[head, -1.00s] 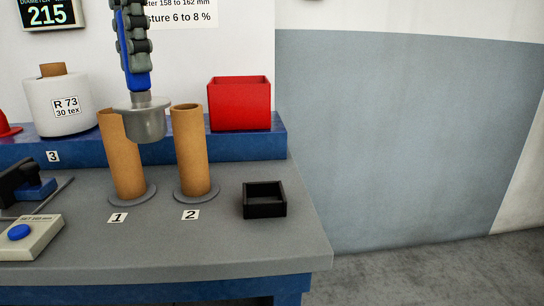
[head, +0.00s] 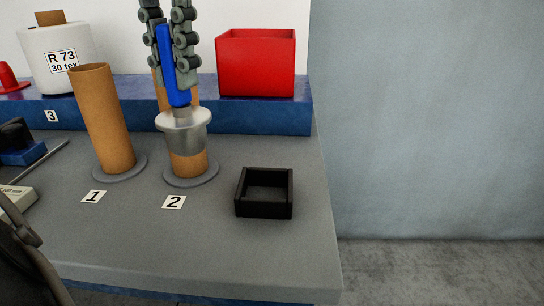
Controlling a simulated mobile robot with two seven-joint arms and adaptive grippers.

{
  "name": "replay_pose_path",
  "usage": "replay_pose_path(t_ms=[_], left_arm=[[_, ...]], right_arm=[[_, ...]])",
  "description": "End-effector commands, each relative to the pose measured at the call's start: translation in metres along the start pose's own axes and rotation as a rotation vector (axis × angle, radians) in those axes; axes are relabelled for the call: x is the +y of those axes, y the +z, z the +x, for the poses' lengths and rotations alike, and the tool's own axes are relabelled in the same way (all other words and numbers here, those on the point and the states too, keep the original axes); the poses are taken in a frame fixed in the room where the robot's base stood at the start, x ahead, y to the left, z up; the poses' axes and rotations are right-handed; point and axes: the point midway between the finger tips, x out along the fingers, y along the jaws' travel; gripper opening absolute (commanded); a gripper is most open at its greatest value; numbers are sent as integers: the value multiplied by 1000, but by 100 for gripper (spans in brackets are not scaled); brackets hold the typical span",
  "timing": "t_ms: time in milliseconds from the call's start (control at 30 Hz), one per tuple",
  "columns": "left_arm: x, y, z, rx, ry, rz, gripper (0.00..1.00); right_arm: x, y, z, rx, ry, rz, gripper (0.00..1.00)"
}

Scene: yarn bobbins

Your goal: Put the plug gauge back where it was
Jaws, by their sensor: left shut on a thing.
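The plug gauge has a blue handle (head: 172,65) and a grey metal plug (head: 183,128), and hangs upright with its metal end down. My left gripper (head: 171,55) is shut on the blue handle, one finger on each side. The gauge covers the middle of the brown tube at position 2 (head: 188,163); whether it touches the tube I cannot tell. A small open black box (head: 265,208) stands on the bench to the right of the gauge, and it looks empty.
A brown tube (head: 103,120) stands at position 1. A red bin (head: 256,65) and a white yarn bobbin (head: 58,60) stand on the blue ledge (head: 240,117) behind. The grey bench (head: 200,240) is clear in front, and its right edge lies just beyond the box.

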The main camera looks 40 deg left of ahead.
Motion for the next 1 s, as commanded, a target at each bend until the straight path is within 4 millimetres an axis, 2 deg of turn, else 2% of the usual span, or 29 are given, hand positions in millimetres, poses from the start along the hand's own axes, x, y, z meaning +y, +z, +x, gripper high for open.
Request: replay_pose_path(t_ms=[300, 433, 667, 900, 1000], left_arm=[[-58, 42, 43, 6, 4, 2, 0], [-73, 54, 54, 3, 2, 1, 0], [-80, 59, 66, 1, -1, 1, 0], [-80, 58, 98, 1, -2, 0, 0], [-80, 59, 99, -2, -2, -1, 0]], right_arm=[[-2, 6, 10, -11, -7, 1, 40], [-4, 5, 14, -10, -10, 0, 40], [-6, 4, 16, -7, -14, 0, 40], [-6, 4, 16, -4, -14, 0, 40], [-6, 5, 18, -7, -14, 1, 40]])
